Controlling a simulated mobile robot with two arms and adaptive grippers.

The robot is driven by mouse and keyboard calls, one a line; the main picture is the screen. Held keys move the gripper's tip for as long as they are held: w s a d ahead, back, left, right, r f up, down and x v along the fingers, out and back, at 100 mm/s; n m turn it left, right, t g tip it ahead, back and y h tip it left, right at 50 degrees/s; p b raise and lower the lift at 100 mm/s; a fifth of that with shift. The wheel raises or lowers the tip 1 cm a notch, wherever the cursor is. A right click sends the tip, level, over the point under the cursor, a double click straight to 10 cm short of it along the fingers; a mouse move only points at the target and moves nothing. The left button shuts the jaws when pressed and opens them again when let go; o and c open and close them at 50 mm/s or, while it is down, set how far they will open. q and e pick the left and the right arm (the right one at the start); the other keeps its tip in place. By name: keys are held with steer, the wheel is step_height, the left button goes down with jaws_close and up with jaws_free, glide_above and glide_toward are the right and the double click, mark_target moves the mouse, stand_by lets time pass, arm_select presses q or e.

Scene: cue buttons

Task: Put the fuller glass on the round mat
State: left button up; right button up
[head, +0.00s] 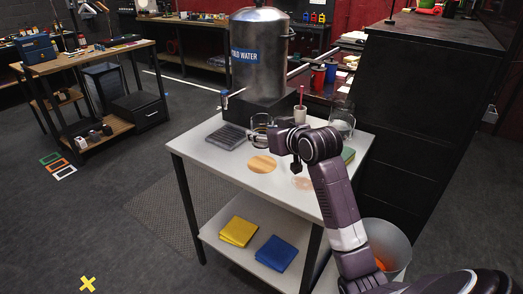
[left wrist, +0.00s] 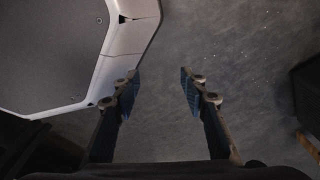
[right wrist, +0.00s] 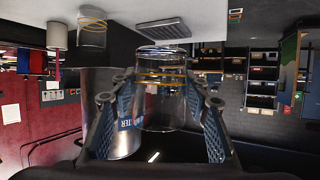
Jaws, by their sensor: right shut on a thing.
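A clear glass (right wrist: 160,90) is between the fingers of my right gripper (right wrist: 160,105), which is shut on it. In the head view the same glass (head: 261,121) is partly hidden by my right gripper (head: 268,137), behind the wooden round mat (head: 262,164). I cannot tell whether its base touches the table. A second clear glass (head: 341,122) stands at the table's back right; it also shows in the right wrist view (right wrist: 92,32). Which glass is fuller is unclear. My left gripper (left wrist: 160,92) is open and empty over the floor.
A pale round patch (head: 302,183) lies partly behind my right arm. A white cup (head: 300,115) with a red stick stands between the glasses. A water tank (head: 260,50), its tap and a grey drip tray (head: 226,137) are at the back. The table's front left (head: 205,155) is clear.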

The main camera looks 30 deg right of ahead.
steer(key=w+d+r+m+g+h+p, duration=0.1)
steer(key=w+d+r+m+h+p, duration=0.2)
steer(key=r, duration=0.6)
arm_select(q)
steer(key=s+a+r, duration=0.1)
steer(key=s+r, duration=0.1)
steer(key=s, duration=0.4)
steer(key=shift+s+p, duration=0.2)
steer(key=shift+p, duration=0.2)
arm_select(e)
steer(key=shift+h, duration=0.6)
steer(key=f, duration=1.3)
steer(key=w+f, duration=0.1)
steer(key=f, duration=0.6)
steer(key=shift+a+f, duration=0.1)
steer(key=shift+a, duration=0.15)
arm_select(q)
steer(key=shift+a, duration=0.1)
arm_select(e)
steer(key=shift+f, duration=0.15)
steer(key=o, duration=1.3)
